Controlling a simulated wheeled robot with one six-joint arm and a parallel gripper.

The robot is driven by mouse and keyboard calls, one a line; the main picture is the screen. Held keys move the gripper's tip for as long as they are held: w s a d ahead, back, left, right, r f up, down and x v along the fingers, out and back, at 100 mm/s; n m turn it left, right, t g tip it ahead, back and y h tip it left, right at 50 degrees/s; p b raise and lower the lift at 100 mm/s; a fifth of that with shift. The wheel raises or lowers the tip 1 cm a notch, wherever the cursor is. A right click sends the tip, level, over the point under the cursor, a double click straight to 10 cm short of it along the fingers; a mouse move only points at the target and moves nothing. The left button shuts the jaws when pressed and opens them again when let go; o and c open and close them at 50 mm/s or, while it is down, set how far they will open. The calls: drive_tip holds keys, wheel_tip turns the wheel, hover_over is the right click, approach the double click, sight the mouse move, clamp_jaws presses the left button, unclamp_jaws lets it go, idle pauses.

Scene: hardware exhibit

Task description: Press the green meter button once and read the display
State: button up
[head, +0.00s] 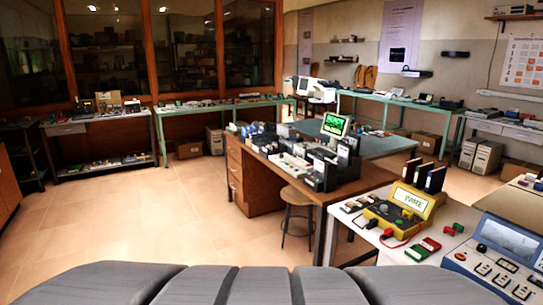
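A yellow device (382,217) stands on the white table at the right. Its upright panel carries a pale display (409,201) with dark lettering that looks like "WIRE". Dark green round parts show on its sloped face, too small to tell as buttons. A blue-and-white meter-like console (490,272) with a bluish screen (510,238) is at the right edge, partly cut off; its screen text is unreadable. Green and red small pieces (428,245) lie between the two devices. I cannot tell which green part is the meter button. My gripper is not in view.
A wooden desk (245,195) with black boxes and a green-lit monitor (335,126) stands mid-room. A stool (297,212) is before it. Green-legged benches (225,105) line the back. The tiled floor (130,225) at left is clear. My grey body fills the bottom edge.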

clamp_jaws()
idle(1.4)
